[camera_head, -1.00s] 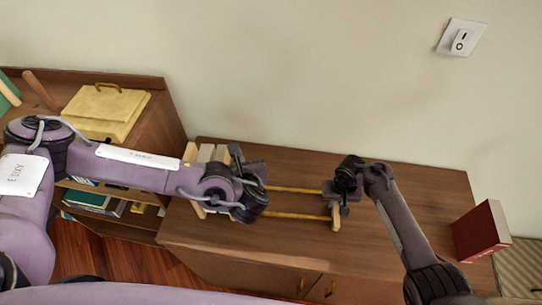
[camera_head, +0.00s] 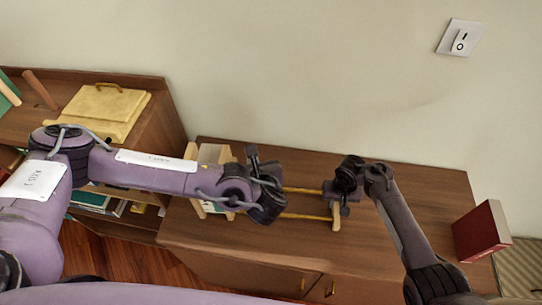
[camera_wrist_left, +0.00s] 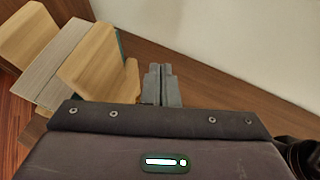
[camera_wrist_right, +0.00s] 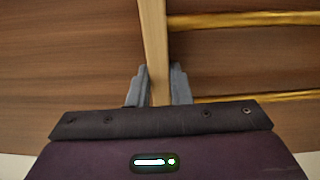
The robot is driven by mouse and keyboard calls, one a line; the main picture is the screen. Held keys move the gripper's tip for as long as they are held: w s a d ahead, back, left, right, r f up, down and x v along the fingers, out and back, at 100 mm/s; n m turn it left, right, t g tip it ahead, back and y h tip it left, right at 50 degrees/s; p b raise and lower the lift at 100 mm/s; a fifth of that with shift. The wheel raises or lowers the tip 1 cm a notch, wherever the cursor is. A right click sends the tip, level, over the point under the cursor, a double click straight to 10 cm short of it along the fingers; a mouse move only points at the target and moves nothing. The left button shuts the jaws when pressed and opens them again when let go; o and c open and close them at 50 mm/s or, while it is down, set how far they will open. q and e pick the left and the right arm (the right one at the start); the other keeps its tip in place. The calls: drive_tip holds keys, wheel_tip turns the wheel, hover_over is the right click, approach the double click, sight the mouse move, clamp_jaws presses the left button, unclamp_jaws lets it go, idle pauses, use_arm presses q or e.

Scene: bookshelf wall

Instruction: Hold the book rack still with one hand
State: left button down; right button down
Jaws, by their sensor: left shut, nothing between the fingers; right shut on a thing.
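The book rack (camera_head: 336,216) lies on the brown cabinet top, with wooden end pieces and two yellow rods. My right gripper (camera_head: 340,196) is shut on its right end piece; in the right wrist view the wooden bar (camera_wrist_right: 155,50) stands between the fingers (camera_wrist_right: 157,90). At the rack's left end, a pale book with some green (camera_head: 208,155) stands between wooden pieces; its grey pages (camera_wrist_left: 62,65) show in the left wrist view. My left gripper (camera_head: 268,178) is over the rods, right of the book. Its fingers (camera_wrist_left: 162,85) are shut and empty. My left arm hides part of the rack.
A red book (camera_head: 482,230) stands at the cabinet's right end. A light switch (camera_head: 461,38) is on the wall. The cabinet top (camera_head: 420,195) is clear between rack and red book.

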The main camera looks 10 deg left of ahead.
use_arm(q)
drive_tip(key=shift+d, duration=0.2)
drive_tip(key=v, duration=1.2)
drive_tip(key=shift+d, duration=0.1)
use_arm(e)
drive_tip(key=c, duration=1.2)
unclamp_jaws()
drive_tip(key=shift+c, duration=0.2)
